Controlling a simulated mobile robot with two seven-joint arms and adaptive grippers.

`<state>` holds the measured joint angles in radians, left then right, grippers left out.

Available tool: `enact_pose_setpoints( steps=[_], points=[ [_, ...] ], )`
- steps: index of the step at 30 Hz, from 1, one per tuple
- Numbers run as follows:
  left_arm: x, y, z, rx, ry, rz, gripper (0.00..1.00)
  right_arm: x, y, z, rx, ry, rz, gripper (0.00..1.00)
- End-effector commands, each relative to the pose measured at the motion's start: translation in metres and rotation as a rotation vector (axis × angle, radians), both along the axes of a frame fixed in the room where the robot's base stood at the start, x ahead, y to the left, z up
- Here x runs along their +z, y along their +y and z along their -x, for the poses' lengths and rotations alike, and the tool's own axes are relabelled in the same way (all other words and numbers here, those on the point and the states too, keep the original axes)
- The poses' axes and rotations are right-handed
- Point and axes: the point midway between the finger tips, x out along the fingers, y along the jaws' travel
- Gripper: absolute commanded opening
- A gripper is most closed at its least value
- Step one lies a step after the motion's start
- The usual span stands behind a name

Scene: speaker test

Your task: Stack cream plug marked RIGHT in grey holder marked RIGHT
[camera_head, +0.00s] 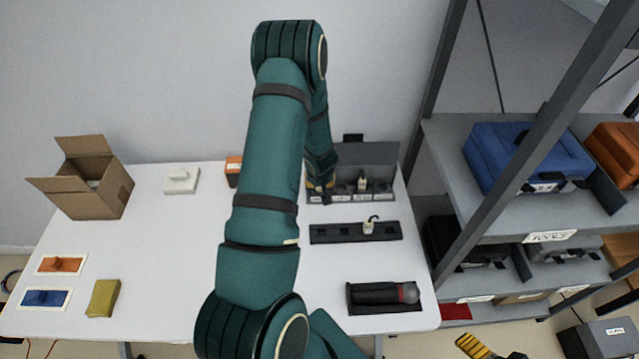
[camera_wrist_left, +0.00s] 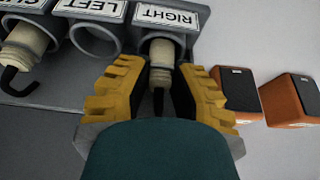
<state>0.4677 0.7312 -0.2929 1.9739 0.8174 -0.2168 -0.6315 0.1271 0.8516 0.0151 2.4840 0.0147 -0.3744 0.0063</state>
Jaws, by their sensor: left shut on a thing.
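My left gripper (camera_head: 320,187) reaches down at the left end of the grey holder row (camera_head: 390,158); my arm hides part of it. In the left wrist view the yellow-fingered left gripper (camera_wrist_left: 160,74) is shut on a cream plug (camera_wrist_left: 160,52) with a dark cable. The plug's front end is in the opening of the grey holder marked RIGHT (camera_wrist_left: 167,17); how deep it sits cannot be told. Beside it, the holder marked LEFT (camera_wrist_left: 95,40) is empty. Another cream plug (camera_wrist_left: 27,42) sits in the following holder, also seen in the head view (camera_head: 362,184). My right gripper is not in view.
A black strip (camera_head: 335,233) in front of the holders carries one cream plug (camera_head: 368,227). A black microphone (camera_head: 375,293) lies at the front right. Orange boxes (camera_wrist_left: 237,93) stand beside the holders. A cardboard box (camera_head: 95,185) is at the left. A loaded shelf (camera_head: 440,150) borders the right.

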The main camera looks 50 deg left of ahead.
Motion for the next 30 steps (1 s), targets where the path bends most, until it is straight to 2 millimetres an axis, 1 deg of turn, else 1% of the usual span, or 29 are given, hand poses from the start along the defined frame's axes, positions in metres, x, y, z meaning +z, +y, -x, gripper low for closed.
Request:
enact_pose_setpoints(
  steps=[7, 14, 15, 16, 17, 26, 30],
  points=[
    [0.001, 0.000, 0.000, 0.000, -0.001, 0.000, 0.00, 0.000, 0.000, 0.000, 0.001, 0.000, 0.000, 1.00],
    [-0.007, 0.000, 0.000, 0.001, -0.001, -0.001, 0.00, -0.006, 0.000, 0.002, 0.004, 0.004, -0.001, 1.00],
    [-0.006, 0.000, 0.000, 0.001, -0.001, -0.001, 0.35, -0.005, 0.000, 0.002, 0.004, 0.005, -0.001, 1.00],
    [-0.005, 0.000, 0.000, 0.001, -0.001, -0.001, 0.46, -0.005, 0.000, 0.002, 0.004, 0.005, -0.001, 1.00],
    [-0.005, 0.000, 0.000, 0.001, -0.001, -0.001, 0.48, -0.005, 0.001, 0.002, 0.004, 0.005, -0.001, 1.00],
    [-0.004, 0.000, 0.000, 0.001, -0.002, 0.000, 0.48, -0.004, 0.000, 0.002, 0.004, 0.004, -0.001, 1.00],
    [0.004, 0.000, 0.000, 0.000, -0.001, 0.000, 0.48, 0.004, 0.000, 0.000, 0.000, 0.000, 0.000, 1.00]
  ],
)
